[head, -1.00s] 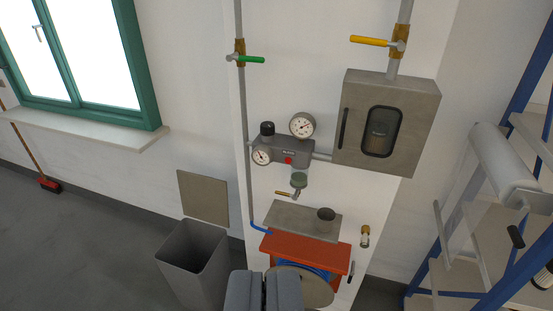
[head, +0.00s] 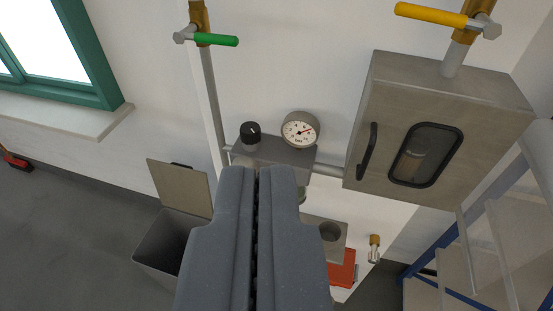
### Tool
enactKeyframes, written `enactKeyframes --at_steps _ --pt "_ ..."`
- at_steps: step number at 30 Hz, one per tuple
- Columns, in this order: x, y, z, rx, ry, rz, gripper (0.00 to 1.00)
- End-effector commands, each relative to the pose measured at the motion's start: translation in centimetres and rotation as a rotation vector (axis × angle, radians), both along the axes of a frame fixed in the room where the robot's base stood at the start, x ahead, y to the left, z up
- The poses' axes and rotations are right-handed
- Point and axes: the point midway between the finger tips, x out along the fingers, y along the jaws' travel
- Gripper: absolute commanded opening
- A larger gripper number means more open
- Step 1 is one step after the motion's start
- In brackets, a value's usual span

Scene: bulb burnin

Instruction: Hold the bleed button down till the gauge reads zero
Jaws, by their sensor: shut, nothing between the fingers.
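My gripper (head: 264,176) is shut and empty, its fingertips in front of the grey regulator block (head: 288,155) on the wall. The red button on that block, seen earlier, is now hidden behind my fingers, so I cannot tell whether they touch or press it. The smaller gauge at the block's lower left is hidden too.
A black knob (head: 250,131) sits left of the gauge. A grey cabinet (head: 440,130) with a small window is close on the right. A green-handled valve (head: 215,39) and a yellow-handled valve (head: 440,16) are above. A bin (head: 165,245) stands below left.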

Motion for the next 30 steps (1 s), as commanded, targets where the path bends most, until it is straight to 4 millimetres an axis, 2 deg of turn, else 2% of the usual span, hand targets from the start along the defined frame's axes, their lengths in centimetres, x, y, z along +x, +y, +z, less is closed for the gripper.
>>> enactKeyframes --at_steps 11,14,17,22,26,30 --pt "0.1 0.0 0.0 -0.002 -0.001 -0.001 0.0" --pt "1.0 -0.3 -0.2 -0.025 -0.013 -0.017 0.0" --pt "3.4 -1.0 -1.0 -0.087 -0.039 -0.052 0.0" --pt "9.5 -2.9 -3.5 -0.279 -0.126 -0.106 0.0" --pt "13.9 -3.5 -6.3 -0.443 -0.193 -0.098 0.0" --pt "17.7 -3.3 -10.7 -0.605 -0.25 -0.032 0.0"
